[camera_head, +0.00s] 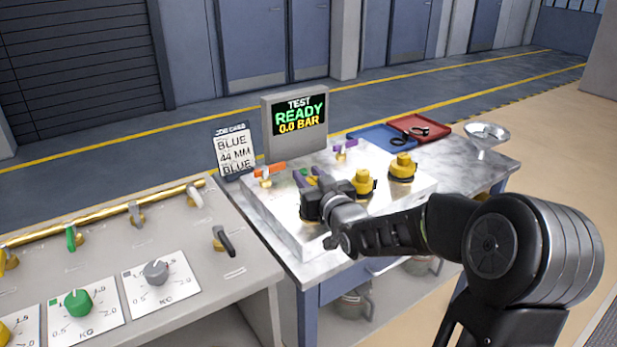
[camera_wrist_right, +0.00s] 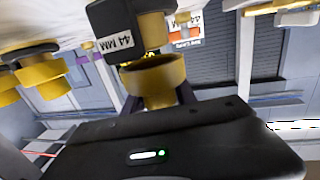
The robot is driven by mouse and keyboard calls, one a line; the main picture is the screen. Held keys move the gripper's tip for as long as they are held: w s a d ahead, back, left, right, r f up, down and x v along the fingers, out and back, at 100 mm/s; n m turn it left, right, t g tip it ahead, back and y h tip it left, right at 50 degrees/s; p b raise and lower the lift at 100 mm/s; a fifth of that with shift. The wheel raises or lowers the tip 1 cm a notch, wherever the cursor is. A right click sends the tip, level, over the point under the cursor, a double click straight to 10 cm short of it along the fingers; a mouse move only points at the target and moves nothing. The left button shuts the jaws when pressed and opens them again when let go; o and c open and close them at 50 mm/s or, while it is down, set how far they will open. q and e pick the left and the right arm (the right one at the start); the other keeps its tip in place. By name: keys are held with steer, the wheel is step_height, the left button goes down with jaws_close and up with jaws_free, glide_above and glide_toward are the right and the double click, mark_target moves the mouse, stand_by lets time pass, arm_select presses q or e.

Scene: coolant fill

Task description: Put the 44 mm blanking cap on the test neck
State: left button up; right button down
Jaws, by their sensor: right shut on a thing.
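My right gripper (camera_head: 318,196) is over the pale test block (camera_head: 285,222), in front of the display. In the right wrist view it is shut on a yellow, round, flanged part (camera_wrist_right: 152,78), seemingly the blanking cap. Just beyond that part is a yellow cylinder (camera_wrist_right: 154,32) beside a black body labelled 44 MM (camera_wrist_right: 120,30); I cannot tell whether they touch. The gripper hides this spot in the head view. Two yellow capped fittings (camera_head: 362,182) (camera_head: 403,167) stand to its right. Which part is the test neck is unclear. My left gripper is not in view.
The display (camera_head: 299,117) reads TEST READY 0.0 BAR. A job card (camera_head: 234,152) reads BLUE, 44 MM, BLUE. A valve console (camera_head: 180,255) stands left. Orange (camera_head: 270,169) and purple (camera_head: 346,146) handles rise nearby.

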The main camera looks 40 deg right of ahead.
stand_by(0.7)
steer(key=shift+b, duration=0.4)
stand_by(0.6)
steer(key=shift+b, duration=0.4)
steer(key=shift+b, duration=0.35)
stand_by(0.5)
steer(key=shift+f+b, duration=1.55)
steer(key=c, duration=0.9)
jaws_free()
steer(key=shift+r, duration=0.1)
